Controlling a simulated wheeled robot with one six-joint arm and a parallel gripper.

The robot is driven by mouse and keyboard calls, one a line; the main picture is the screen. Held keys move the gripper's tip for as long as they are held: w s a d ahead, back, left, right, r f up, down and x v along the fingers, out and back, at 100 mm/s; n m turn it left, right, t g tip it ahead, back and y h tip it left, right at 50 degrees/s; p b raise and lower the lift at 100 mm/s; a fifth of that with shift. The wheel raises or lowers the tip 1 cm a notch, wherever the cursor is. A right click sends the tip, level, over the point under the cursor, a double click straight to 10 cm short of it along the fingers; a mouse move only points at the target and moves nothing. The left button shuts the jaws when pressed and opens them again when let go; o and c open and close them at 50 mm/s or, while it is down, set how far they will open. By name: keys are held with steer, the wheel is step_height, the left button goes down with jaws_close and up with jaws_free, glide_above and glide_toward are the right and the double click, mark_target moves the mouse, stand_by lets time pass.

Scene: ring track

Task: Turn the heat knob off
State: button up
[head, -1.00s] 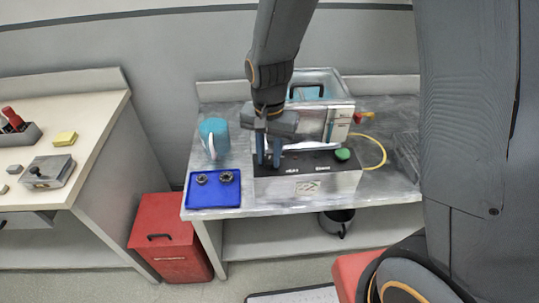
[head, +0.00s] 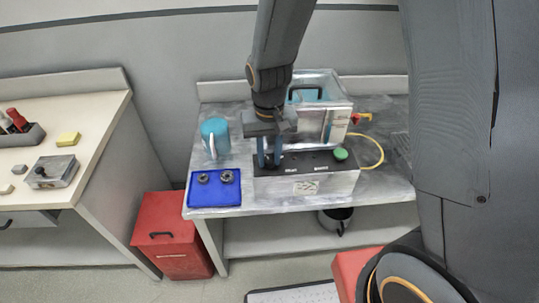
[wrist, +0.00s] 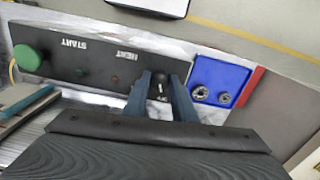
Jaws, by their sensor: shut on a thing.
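The heat knob (wrist: 160,86) is a small dark knob with a pale mark, on the black top panel (wrist: 95,66) of a control box. It sits between the two blue fingers of my gripper (wrist: 161,97), which is shut on it. The panel bears the words HEAT and START, a small red light (wrist: 115,78) and a green button (wrist: 27,58). In the head view, my gripper (head: 269,162) points down at the left end of the control box (head: 330,186), and its fingers hide the knob.
A blue tray (head: 201,204) with two dark round parts lies left of the box. A metal-and-glass case (head: 338,112) stands right behind the box. A yellow cable (head: 379,150) loops at the right.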

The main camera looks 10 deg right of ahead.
mark_target(269, 160)
stand_by(0.4)
steer(key=o, duration=1)
steer(key=shift+o, duration=0.2)
steer(key=shift+r, duration=0.15)
steer(key=shift+r+b, duration=0.7)
steer(key=shift+r, duration=3.1)
steer(key=s+d+t, duration=0.1)
steer(key=s+d, duration=0.6)
steer(key=d, duration=0.5)
steer(key=shift+s+d+m, duration=0.2)
steer(key=shift+d+m, duration=0.1)
steer(key=shift+d, duration=0.1)
